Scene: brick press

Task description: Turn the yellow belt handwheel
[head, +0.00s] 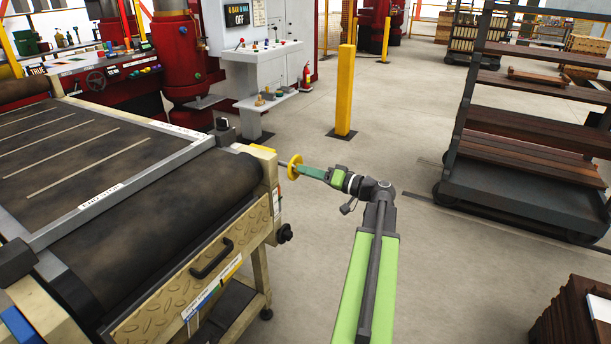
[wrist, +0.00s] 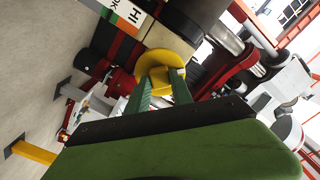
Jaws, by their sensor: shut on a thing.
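In the wrist view the handwheel (wrist: 163,68) is a yellow disc between and just beyond the fingertips (wrist: 162,76). The fingers are shut on the handwheel. They hide part of its lower rim in the wrist view. The exact contact on the far side cannot be seen.
A yellow post (head: 346,90) stands on the floor behind my gripper. A white control console (head: 262,75) is at the back. A dark rack with boards (head: 520,150) stands at the right. A black handle (head: 212,260) projects from the conveyor's end. The floor between is clear.

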